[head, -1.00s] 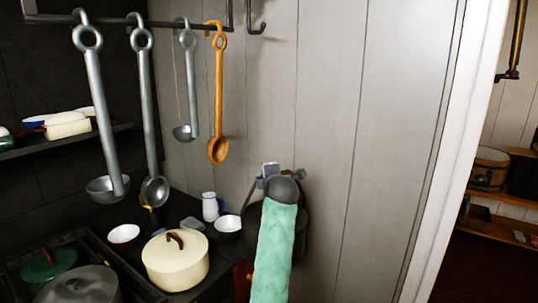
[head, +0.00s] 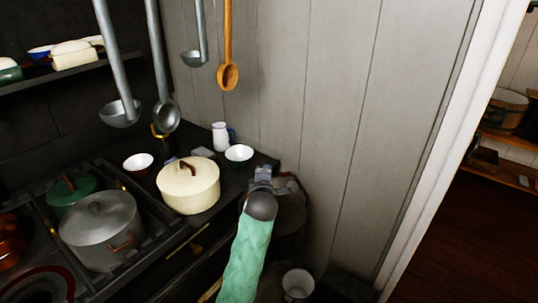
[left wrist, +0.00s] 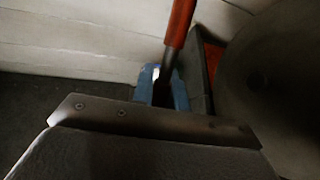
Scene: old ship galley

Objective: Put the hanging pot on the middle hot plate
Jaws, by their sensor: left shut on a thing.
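My left gripper (head: 262,176), on the teal-sleeved arm, is at the right end of the stove. It is shut on the handle of a dark round pot (head: 291,214), which is beside the stove close to the wall and partly behind my arm. In the left wrist view a red-brown handle (left wrist: 180,22) runs down between the fingers (left wrist: 162,90), with the pot's dark round side (left wrist: 275,75) at the right. A dark hot plate with a red ring (head: 38,284) shows at the lower left; I cannot tell whether it is the middle one. My right gripper is out of view.
On the stove stand a cream lidded pot (head: 188,187), a grey lidded pot (head: 100,232), a green pot (head: 72,190) and a copper pot (head: 12,242). Small bowls (head: 239,153) and a white jug (head: 220,136) stand behind. Ladles (head: 120,112) hang above. A pale bucket (head: 298,284) is below.

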